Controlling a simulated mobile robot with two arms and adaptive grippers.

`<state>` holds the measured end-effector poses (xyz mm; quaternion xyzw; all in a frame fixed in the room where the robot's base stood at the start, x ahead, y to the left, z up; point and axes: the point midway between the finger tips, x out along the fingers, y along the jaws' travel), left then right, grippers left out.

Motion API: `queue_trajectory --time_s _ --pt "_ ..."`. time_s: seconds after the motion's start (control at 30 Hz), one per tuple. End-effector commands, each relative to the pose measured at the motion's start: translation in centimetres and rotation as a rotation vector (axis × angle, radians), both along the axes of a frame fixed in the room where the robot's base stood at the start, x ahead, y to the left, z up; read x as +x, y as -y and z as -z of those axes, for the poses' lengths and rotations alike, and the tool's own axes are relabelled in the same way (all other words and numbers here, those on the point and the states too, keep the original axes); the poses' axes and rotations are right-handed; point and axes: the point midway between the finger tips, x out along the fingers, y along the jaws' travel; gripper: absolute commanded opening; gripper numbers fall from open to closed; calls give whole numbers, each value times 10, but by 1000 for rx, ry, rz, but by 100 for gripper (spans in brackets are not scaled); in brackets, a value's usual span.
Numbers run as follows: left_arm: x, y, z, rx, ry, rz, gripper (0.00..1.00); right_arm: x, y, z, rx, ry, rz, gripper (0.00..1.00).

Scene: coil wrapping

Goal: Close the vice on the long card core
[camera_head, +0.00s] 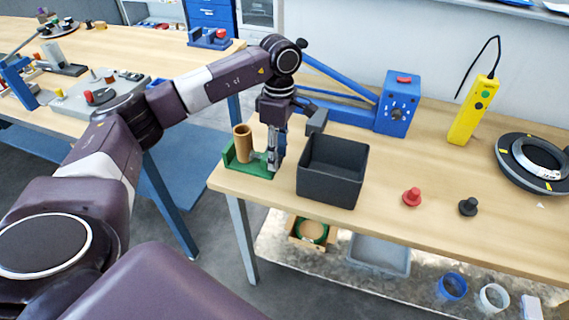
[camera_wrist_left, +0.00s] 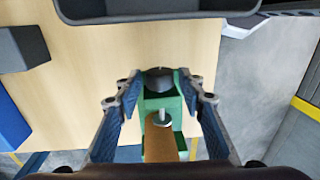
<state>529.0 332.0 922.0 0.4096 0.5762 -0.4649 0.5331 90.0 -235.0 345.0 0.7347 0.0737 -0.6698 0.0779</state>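The green vice (camera_head: 229,157) sits at the left front corner of the right table. The brown card core (camera_head: 242,142) stands upright in it; in the left wrist view the core (camera_wrist_left: 160,145) is at the bottom centre, beside a metal screw end. A dark knob (camera_wrist_left: 158,80) is at the vice's (camera_wrist_left: 180,106) far end. My left gripper (camera_head: 276,158) points down at the knob side of the vice. In the wrist view its fingers (camera_wrist_left: 160,92) are apart, one on each side of the knob; I cannot tell whether they touch it. My right gripper is not in view.
A dark open bin (camera_head: 332,188) stands close to the right of my left gripper. A blue machine (camera_head: 397,112) is behind it. A red knob (camera_head: 412,197) and a black knob (camera_head: 468,207) lie farther right. The table's front edge is close to the vice.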

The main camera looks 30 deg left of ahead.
Motion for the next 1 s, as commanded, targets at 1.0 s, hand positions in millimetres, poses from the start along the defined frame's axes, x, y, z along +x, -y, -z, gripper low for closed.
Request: queue_trajectory --time_s 1.0 --pt "-9 2 7 85 350 1 36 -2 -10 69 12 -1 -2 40"
